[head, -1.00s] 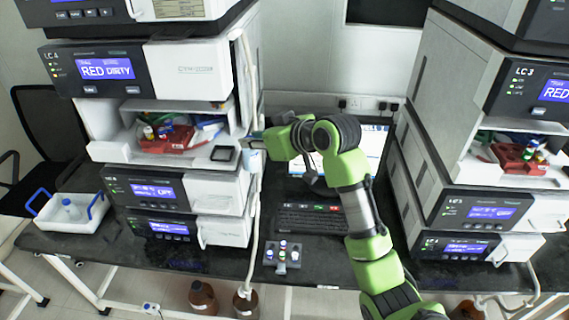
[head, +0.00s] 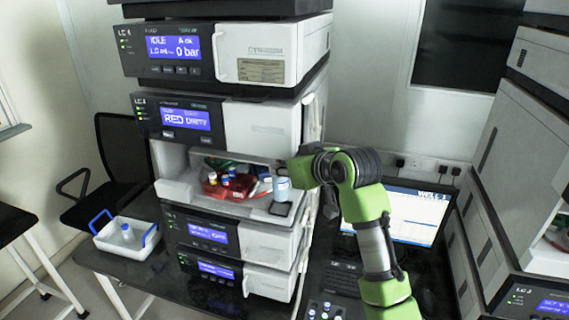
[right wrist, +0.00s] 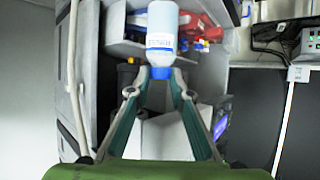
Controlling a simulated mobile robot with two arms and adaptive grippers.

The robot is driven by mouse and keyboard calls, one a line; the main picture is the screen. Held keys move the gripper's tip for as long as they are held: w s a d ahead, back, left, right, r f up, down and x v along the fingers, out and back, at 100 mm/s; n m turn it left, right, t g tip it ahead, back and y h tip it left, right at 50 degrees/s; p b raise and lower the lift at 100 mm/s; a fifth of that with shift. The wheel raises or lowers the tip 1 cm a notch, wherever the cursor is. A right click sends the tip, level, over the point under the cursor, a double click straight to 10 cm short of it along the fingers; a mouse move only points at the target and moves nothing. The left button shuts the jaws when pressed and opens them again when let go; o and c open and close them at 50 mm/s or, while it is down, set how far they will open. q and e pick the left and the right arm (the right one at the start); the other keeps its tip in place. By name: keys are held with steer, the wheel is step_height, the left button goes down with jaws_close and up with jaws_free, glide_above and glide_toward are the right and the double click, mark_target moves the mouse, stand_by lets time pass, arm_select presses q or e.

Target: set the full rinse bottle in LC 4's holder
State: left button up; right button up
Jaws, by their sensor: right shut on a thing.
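The full rinse bottle (head: 281,189) is small and pale with a label. My right gripper (head: 283,169) is shut on its blue cap. In the right wrist view the bottle (right wrist: 161,28) appears above the fingertips (right wrist: 160,75), which grip the blue cap from both sides. My left gripper is not in view.
A red rack (head: 222,186) with coloured caps stands inside the bay. A white tray (head: 112,246) with blue handles holds another bottle (head: 127,232) at the left. A monitor (head: 415,215) stands behind my right arm. Another stack (head: 500,150) stands at the right.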

mark_target(284, 181)
steer(key=shift+f, duration=1.05)
steer(key=shift+w+a, duration=0.1)
stand_by(0.3)
steer(key=shift+f, duration=0.9)
stand_by(0.3)
stand_by(0.4)
steer(key=o, duration=1)
